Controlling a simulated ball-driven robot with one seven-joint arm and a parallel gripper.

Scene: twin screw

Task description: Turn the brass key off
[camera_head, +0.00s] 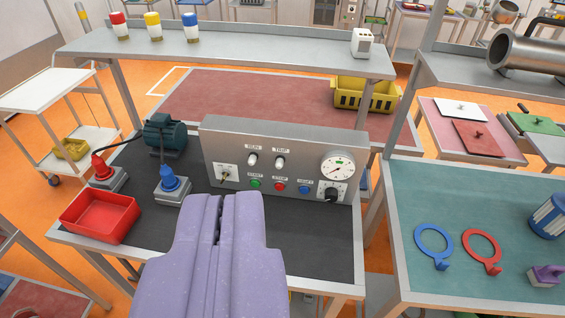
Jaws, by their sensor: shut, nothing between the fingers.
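The brass key (226,176) sits in a pale square plate at the left end of a grey control panel (215,143). It is small here, and I cannot tell its exact angle. My gripper (220,200) is purple, with its two fingers together and nothing between them. It is over the dark bench top in front of the panel, its tips just below and left of the key in the picture. I see no contact between the gripper and the key. The gripper hides part of the bench top.
The panel also bears two toggle switches, green, red and blue buttons (305,189), a gauge (338,168) and a black knob (331,192). Left of the gripper are a blue plug (168,177), a red plug (102,167) and a red tray (83,233). The bench right of the gripper is clear.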

